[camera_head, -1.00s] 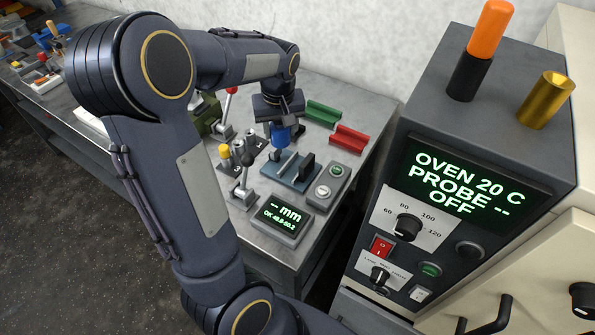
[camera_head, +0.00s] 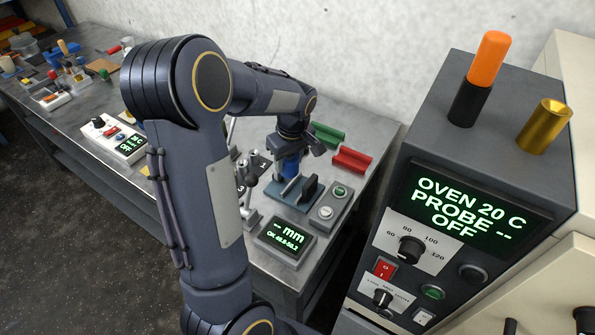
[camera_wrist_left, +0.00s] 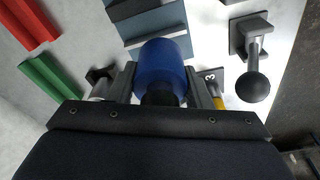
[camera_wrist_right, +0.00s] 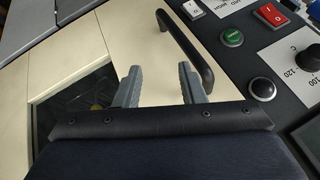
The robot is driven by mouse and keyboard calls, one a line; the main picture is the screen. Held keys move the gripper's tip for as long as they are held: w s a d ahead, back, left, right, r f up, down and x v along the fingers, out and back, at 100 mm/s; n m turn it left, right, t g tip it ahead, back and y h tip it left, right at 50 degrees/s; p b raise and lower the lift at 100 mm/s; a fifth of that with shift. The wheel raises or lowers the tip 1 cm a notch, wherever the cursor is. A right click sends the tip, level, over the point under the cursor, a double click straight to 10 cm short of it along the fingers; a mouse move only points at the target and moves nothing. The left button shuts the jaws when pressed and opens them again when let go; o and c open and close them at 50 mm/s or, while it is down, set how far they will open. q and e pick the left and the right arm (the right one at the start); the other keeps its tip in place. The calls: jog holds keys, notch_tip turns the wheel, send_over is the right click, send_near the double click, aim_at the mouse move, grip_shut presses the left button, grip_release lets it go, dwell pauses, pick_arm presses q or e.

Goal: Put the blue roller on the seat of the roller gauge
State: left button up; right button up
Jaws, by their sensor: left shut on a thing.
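The blue roller (camera_head: 291,168) is in my left gripper (camera_head: 290,156), over the blue-grey roller gauge (camera_head: 284,193). In the left wrist view the blue roller (camera_wrist_left: 163,62) sits between the two fingers of my left gripper (camera_wrist_left: 163,85), which are shut on its dark end. The gauge (camera_wrist_left: 150,20) shows just beyond the roller there. I cannot tell whether the roller touches the seat, which the roller partly hides. My right gripper (camera_wrist_right: 160,84) is open and empty in the right wrist view, above the cream front of the oven cabinet.
A green V-block (camera_head: 327,135) and a red one (camera_head: 352,160) lie behind the gauge. A button box (camera_head: 331,204) stands right of it, a mm display (camera_head: 285,240) in front. A black-knobbed lever (camera_wrist_left: 254,85) is close by. The oven control box (camera_head: 470,200) stands at right.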

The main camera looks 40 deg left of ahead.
pick_arm(q)
jog(key=shift+w+d+f, duration=0.3)
jog(key=shift+d+f, duration=0.05)
jog(key=shift+f, duration=0.15)
jog(key=shift+w+d+f, duration=0.3)
jog(key=shift+f, duration=0.2)
jog(key=f, duration=0.1)
jog(key=f+p, duration=0.1)
jog(key=f, duration=0.1)
jog(key=shift+w+d+f, duration=0.1)
jog(key=shift+w+d, duration=0.05)
jog(key=shift+d, duration=0.05)
jog(key=shift+f, duration=0.2)
jog(key=shift+f, duration=0.25)
jog(key=o, duration=1.2)
jog(key=shift+r, duration=0.1)
jog(key=shift+o, duration=0.2)
jog(key=shift+r, duration=0.1)
